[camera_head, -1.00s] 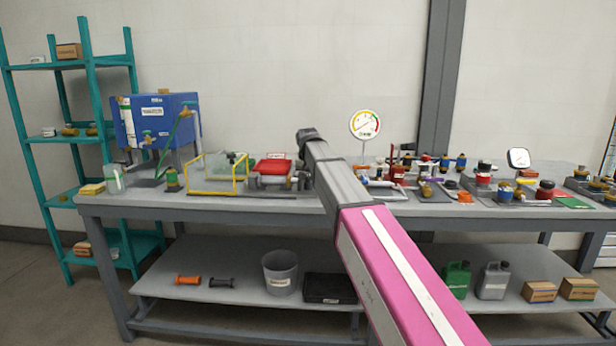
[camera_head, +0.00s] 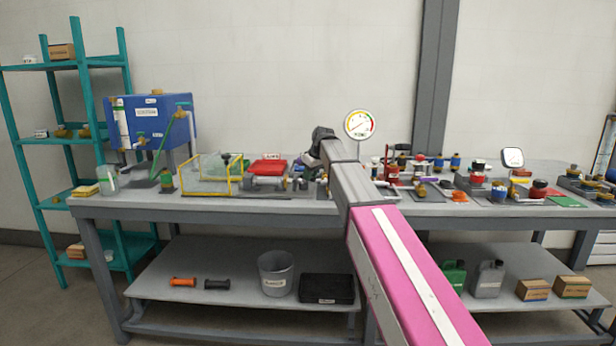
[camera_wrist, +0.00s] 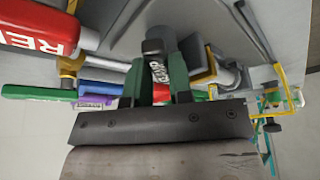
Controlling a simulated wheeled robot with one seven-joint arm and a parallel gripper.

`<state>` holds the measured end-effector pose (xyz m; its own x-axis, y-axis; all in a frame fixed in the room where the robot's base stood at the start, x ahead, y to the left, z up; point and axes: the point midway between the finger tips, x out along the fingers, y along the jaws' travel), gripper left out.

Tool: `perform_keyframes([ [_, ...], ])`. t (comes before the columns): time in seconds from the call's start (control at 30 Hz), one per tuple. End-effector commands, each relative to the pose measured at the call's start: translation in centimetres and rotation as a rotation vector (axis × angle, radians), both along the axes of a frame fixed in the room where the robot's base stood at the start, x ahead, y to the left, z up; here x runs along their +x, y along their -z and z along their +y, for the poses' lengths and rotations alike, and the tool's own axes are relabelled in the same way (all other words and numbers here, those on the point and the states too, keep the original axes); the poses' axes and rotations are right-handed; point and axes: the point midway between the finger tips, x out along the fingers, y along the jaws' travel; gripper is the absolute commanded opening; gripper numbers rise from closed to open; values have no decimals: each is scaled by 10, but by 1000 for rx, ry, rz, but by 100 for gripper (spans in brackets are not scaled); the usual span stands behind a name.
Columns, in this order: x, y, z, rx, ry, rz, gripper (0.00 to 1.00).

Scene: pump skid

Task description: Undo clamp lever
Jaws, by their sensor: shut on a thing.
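A grey pipe (camera_wrist: 229,76) runs close by on the right. In the head view my arm hides the fingers and the held piece, over the middle of the bench.
A red cylinder with white letters (camera_wrist: 40,25), a green handle (camera_wrist: 38,92) and purple-blue parts (camera_wrist: 100,89) lie left of the fingers. A yellow frame (camera_head: 207,192) stands left on the bench (camera_head: 200,209). A dial gauge (camera_head: 359,125) rises behind my arm. Several valves crowd the right.

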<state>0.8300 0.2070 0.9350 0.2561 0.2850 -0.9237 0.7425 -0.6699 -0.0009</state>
Motion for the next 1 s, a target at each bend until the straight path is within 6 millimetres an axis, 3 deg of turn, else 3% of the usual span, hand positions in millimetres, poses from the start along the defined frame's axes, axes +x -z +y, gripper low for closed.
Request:
perform_keyframes([
  [0.6, 19, -1, -9, 0, -537, -1, 0],
  [1.0, 23, -1, -9, 0, -697, -1, 0],
])
